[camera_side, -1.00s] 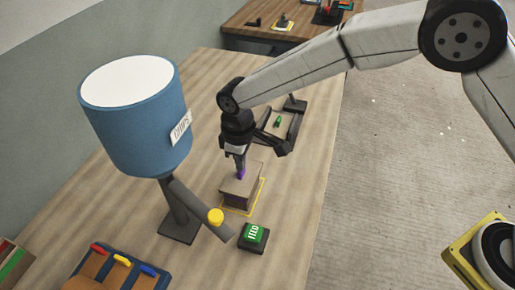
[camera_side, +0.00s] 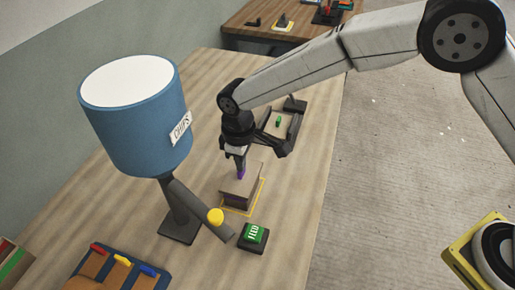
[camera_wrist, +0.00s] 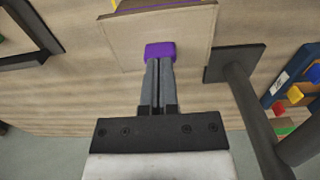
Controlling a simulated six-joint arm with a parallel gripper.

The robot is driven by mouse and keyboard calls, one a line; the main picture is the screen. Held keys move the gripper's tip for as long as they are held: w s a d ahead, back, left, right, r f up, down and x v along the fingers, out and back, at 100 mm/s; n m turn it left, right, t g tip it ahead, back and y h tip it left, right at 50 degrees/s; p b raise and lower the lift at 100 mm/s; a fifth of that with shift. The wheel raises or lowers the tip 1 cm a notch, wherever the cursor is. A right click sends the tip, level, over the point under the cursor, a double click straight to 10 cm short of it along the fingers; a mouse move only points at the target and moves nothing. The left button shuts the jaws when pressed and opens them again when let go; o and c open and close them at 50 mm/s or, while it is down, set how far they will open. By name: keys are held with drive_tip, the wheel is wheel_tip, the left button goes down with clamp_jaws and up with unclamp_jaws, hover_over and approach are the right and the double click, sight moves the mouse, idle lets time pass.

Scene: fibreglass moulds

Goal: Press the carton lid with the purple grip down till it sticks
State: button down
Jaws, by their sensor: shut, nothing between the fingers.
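The carton (camera_side: 238,196) stands inside a yellow outline on the wooden table in the side view. Its brown lid (camera_side: 246,180) lies on top, with the purple grip (camera_side: 241,174) near the lid's far edge. The wrist view shows the lid (camera_wrist: 190,35) from above and the purple grip (camera_wrist: 160,50) at the fingertips. My gripper (camera_side: 240,167) points down with its fingers together, right at the purple grip. In the wrist view, my gripper (camera_wrist: 160,64) is shut with its tips against or just over the grip. I cannot tell whether the lid lies fully flat.
A green "FEED" button (camera_side: 254,234) is in front. A black-framed tray (camera_side: 281,124) lies behind. Coloured-handled items (camera_side: 121,262) sit front left.

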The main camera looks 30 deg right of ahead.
drive_tip(key=shift+r, duration=3.4)
drive_tip(key=s+d+m+t, duration=0.1)
drive_tip(key=s+d+m, duration=0.1)
drive_tip(key=d, duration=0.7)
drive_tip(key=s+d+m, duration=0.2)
drive_tip(key=d, duration=0.6)
drive_tip(key=s+d+f+m+t, duration=0.1)
drive_tip(key=s+d+m, duration=0.4)
drive_tip(key=s+d, duration=0.7)
drive_tip(key=shift+s+d+t, duration=0.25)
drive_tip(key=shift+s+t, duration=0.05)
drive_tip(key=shift+s, duration=0.1)
